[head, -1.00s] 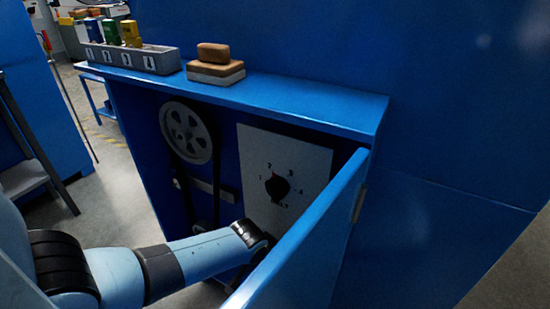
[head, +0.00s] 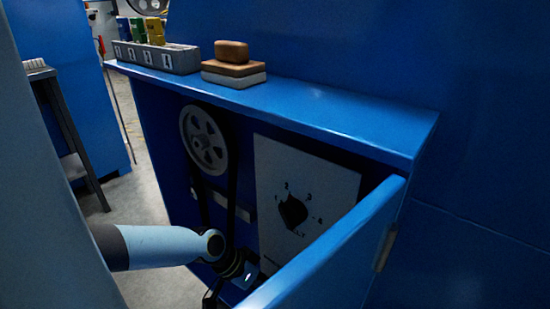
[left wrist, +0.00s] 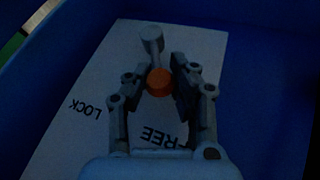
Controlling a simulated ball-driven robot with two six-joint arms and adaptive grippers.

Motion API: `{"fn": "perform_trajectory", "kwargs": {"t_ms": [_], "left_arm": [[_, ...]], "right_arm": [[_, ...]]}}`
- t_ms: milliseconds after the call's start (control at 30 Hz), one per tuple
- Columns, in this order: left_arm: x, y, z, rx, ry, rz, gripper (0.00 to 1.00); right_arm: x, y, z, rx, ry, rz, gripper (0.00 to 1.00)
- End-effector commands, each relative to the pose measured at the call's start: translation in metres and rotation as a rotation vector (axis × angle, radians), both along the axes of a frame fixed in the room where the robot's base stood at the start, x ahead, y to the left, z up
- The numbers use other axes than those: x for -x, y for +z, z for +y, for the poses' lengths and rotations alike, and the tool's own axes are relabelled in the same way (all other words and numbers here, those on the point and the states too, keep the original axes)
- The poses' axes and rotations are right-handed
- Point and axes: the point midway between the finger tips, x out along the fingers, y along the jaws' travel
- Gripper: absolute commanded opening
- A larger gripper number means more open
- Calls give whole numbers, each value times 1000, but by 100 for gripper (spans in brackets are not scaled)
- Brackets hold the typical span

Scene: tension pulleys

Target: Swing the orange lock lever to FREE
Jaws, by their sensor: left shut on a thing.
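The orange lock lever shows in the left wrist view as a grey arm (left wrist: 153,50) with an orange knob (left wrist: 158,83). The arm runs from a round grey end at the top down to the knob, pointing roughly at the word FREE (left wrist: 165,138) on a pale plate (left wrist: 75,130). The word LOCK (left wrist: 84,105) is off to the left. My left gripper (left wrist: 160,74) is shut on the knob, one finger on each side. In the head view the left wrist (head: 236,266) is low in the cabinet, the lever hidden. My right gripper is not in view.
An open blue door (head: 335,255) stands right of my left arm. Inside the cabinet are a pulley (head: 204,140) with a belt and a white plate with a black numbered dial (head: 293,212). The shelf above holds a grey numbered rack (head: 155,57) and stacked blocks (head: 233,68).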

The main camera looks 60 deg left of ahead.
Motion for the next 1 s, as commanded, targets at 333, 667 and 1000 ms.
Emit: {"fn": "perform_trajectory", "kwargs": {"t_ms": [333, 667, 1000], "left_arm": [[1, 0, 2, -2, 2, 0, 0], [1, 0, 1, 0, 2, 0, 51], [10, 14, 6, -2, 0, 0, 51]], "right_arm": [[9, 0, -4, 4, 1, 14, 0], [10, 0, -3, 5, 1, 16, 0], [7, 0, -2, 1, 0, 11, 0]]}}
